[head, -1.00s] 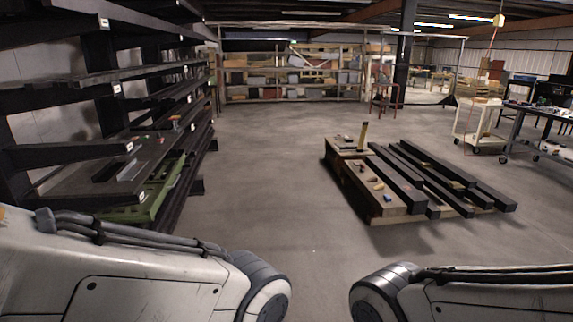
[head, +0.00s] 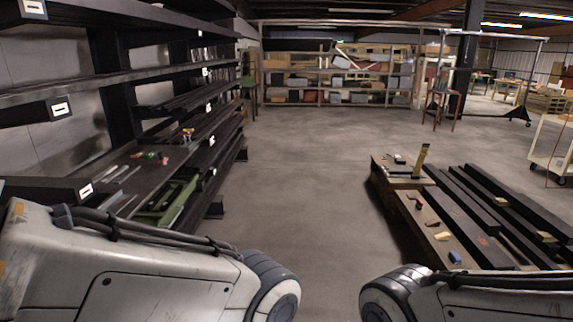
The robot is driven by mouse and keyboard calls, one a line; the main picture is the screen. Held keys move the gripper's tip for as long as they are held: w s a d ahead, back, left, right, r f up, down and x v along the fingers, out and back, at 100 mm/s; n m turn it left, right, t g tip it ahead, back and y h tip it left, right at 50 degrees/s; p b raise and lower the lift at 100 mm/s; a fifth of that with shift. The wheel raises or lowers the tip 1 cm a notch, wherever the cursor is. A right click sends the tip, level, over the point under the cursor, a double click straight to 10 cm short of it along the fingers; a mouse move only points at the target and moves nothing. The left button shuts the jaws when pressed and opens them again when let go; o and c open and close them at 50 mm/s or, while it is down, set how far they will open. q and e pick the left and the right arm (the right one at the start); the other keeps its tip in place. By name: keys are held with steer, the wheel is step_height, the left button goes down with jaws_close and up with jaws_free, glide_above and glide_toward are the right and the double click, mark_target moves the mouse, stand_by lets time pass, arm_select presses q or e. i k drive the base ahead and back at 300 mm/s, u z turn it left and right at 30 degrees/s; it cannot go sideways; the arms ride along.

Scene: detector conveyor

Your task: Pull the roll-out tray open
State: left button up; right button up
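A green metal frame (head: 172,203), which may be the roll-out tray, sits low in the dark rack at the left, under a shelf with small items on it. My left arm hides part of its near side. I cannot tell how far it is pulled out. My two arms come in at the bottom left and bottom right, and only their pale links and rounded dark joints show. Neither gripper is in view, and nothing of mine is seen touching the green frame.
The dark cantilever rack (head: 225,137) runs along the left side. A low wooden stack (head: 419,217) with long dark beams (head: 487,221) lies at the right. A white cart (head: 551,150) stands at the far right. Bare concrete floor (head: 305,165) lies open between rack and stack.

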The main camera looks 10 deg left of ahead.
mark_target(155, 217)
steer(key=u, duration=0.4)
steer(key=i, duration=2)
steer(key=u, duration=0.85)
steer(key=i, duration=1.05)
steer(key=u, duration=0.15)
